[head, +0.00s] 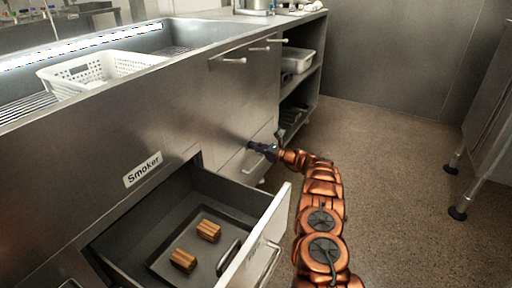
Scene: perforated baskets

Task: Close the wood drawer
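The wood drawer (275,222) is pulled open at the lower middle, below the "Smoker" label. Its pale front panel faces right and carries a bar handle (268,265). Inside are a dark tray (163,262) with a dark handle and two wood bundles, one nearer (183,260) and one farther (208,230). My gripper (252,146) is beyond the drawer's far side, close to the cabinet front and apart from the drawer panel. It points left toward the cabinet. It is small and dark here, so whether its fingers are open is unclear.
A white perforated basket (98,72) sits in the steel sink on top. Other drawers and handles (234,60) line the cabinet front. Open shelves (300,85) hold a container at the far end. A steel table (490,120) stands at right; the floor (410,200) between is clear.

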